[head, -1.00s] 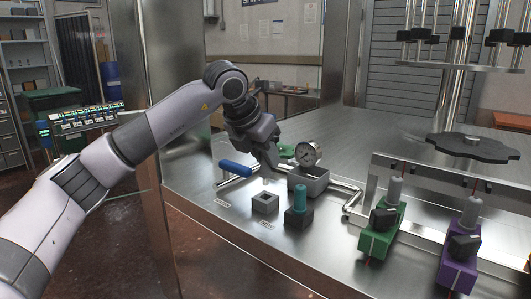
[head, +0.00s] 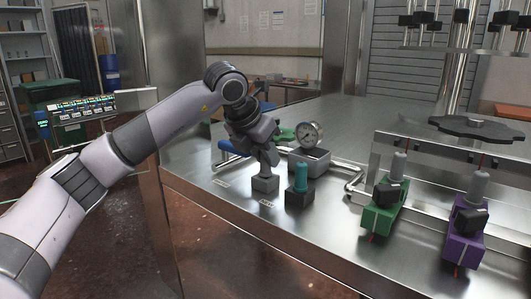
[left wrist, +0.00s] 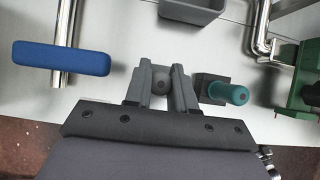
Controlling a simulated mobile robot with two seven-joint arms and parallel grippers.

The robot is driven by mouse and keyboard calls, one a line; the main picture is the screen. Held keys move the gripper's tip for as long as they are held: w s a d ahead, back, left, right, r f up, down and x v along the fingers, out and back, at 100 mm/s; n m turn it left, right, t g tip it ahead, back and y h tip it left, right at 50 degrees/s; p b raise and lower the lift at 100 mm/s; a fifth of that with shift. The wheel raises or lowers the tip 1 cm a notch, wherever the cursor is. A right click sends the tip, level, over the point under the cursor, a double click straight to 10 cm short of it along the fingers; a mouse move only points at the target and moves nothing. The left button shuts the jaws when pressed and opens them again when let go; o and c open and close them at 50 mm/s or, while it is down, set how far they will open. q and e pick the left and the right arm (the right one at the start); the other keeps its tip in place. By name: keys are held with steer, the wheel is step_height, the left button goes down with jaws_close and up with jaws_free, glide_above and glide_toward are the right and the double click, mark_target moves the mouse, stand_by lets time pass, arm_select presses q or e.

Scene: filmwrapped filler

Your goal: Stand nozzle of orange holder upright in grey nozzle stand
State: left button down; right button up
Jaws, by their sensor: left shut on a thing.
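My left gripper (head: 266,163) points down over the small grey nozzle stand (head: 264,188), a square block on the steel worktop. Its fingers are shut on a grey nozzle (left wrist: 160,80), whose rounded end shows between them in the left wrist view. In the head view the fingers hide the nozzle and the stand's hole, so I cannot tell how deep the nozzle sits. A dark block (head: 298,196) just right of the stand holds an upright teal nozzle (head: 300,177). I see no orange holder. My right gripper is not in view.
A blue-handled bar (left wrist: 62,58) lies left of the gripper. A grey box (head: 310,164) with a round gauge (head: 308,134) stands behind. Green (head: 380,215) and purple (head: 463,236) holders are at the right. The front worktop strip is clear.

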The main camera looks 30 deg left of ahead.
arm_select(q)
steer(key=shift+f, duration=0.3)
stand_by(0.9)
steer(key=c, duration=0.9)
jaws_free()
steer(key=shift+o, duration=0.2)
steer(key=v, duration=0.7)
steer(key=shift+b, duration=0.3)
steer(key=shift+s, duration=0.1)
